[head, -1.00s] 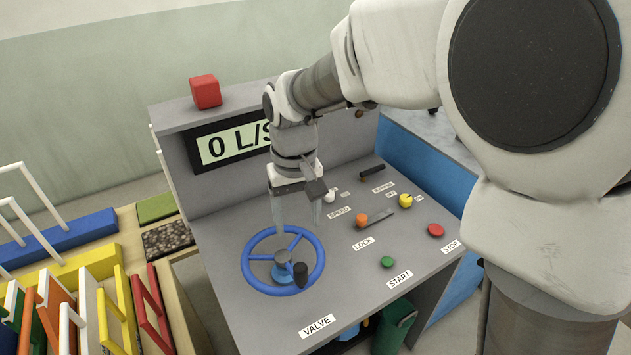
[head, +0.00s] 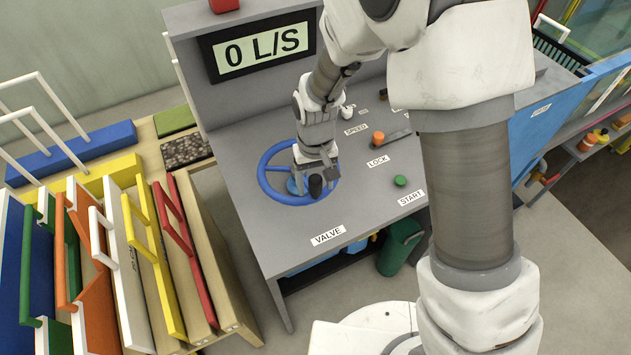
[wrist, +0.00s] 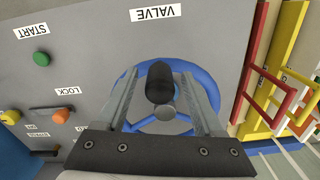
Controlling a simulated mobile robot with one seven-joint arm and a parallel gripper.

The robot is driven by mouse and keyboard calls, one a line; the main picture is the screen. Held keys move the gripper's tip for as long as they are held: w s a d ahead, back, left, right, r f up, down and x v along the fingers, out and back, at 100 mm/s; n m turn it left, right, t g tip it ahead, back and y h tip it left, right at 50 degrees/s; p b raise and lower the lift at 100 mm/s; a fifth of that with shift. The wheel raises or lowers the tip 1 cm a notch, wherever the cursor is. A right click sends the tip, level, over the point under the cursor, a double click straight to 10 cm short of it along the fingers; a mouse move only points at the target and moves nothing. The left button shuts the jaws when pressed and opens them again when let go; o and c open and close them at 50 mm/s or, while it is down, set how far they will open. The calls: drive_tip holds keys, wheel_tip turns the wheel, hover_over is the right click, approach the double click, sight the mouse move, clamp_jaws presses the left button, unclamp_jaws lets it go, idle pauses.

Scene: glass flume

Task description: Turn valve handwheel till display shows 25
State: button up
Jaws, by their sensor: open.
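The blue valve handwheel (head: 268,185) lies on the sloped grey console, beside the VALVE label (head: 328,235). Its black knob (head: 315,186) stands up from the rim on the near side. The display (head: 258,50) reads 0 L/S. My gripper (head: 312,186) is at the handwheel, pointing down at the knob. In the wrist view my gripper (wrist: 162,92) is open, with one finger on each side of the black knob (wrist: 159,83). The blue rim (wrist: 206,78) shows around and behind the fingers. I cannot tell whether either finger touches the knob.
A wooden rack (head: 240,290) with coloured handled panels stands close on the left. A green bin (head: 402,245) is below.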

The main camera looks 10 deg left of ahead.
drive_tip(key=shift+f, duration=0.3)
clamp_jaws()
idle(1.3)
